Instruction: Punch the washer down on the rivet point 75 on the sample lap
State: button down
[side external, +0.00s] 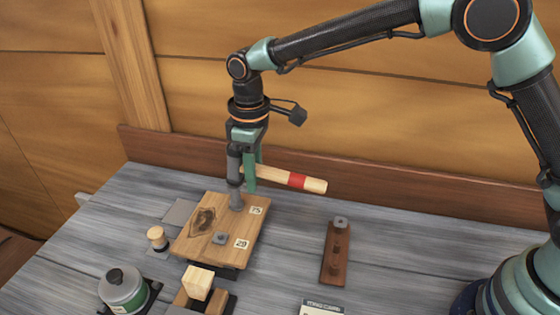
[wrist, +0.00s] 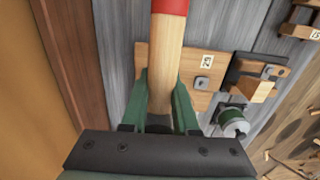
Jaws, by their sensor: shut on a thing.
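My gripper (side external: 249,178) is shut on the wooden handle (side external: 310,184) of a tool with a red band. The handle also runs up between my green fingers (wrist: 161,95) in the wrist view. The tool's grey metal head (side external: 234,165) stands roughly upright, with its lower end at the sample lap (side external: 190,240), beside the label 75 (side external: 257,210). The head hides rivet point 75 and any washer there; I cannot tell whether it touches. A square grey washer (side external: 220,238) lies by the label 29 (side external: 242,244); it also shows in the wrist view (wrist: 202,83).
A lidded grey pot (side external: 124,288) stands at the front left, near a small wooden knob (side external: 156,238). A pale wooden block (side external: 198,282) is in front of the lap. A dark strip with pegs (side external: 335,262) lies to the right. A plank wall rises behind the bench.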

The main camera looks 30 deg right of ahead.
notch_tip(320, 180, up, 18)
jog(key=shift+w+a, duration=0.15)
jog(key=shift+w, duration=0.05)
jog(key=shift+r, duration=0.15)
